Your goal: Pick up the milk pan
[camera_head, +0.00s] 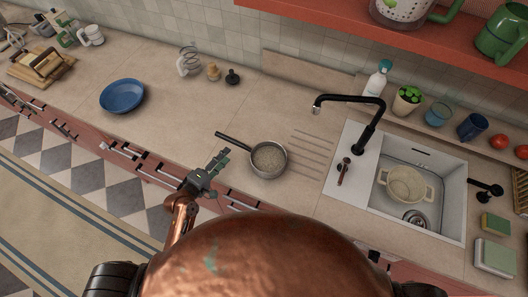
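The milk pan (268,159) is a small grey metal pan standing upright on the beige counter, left of the sink's drainer grooves. Its dark handle (234,140) points to the upper left. My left gripper (221,160) is left of the pan's bowl and on the near side of the handle, apart from the pan in the picture. Its fingers point up and to the right, and they are too small to show whether they are open or shut. My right gripper is out of view.
A white sink (437,215) holding a cream pot (405,187) is to the right, with a black faucet (367,128). A blue plate (122,95) lies to the left. A red shelf (350,37) overhangs the back right. The counter around the pan is clear.

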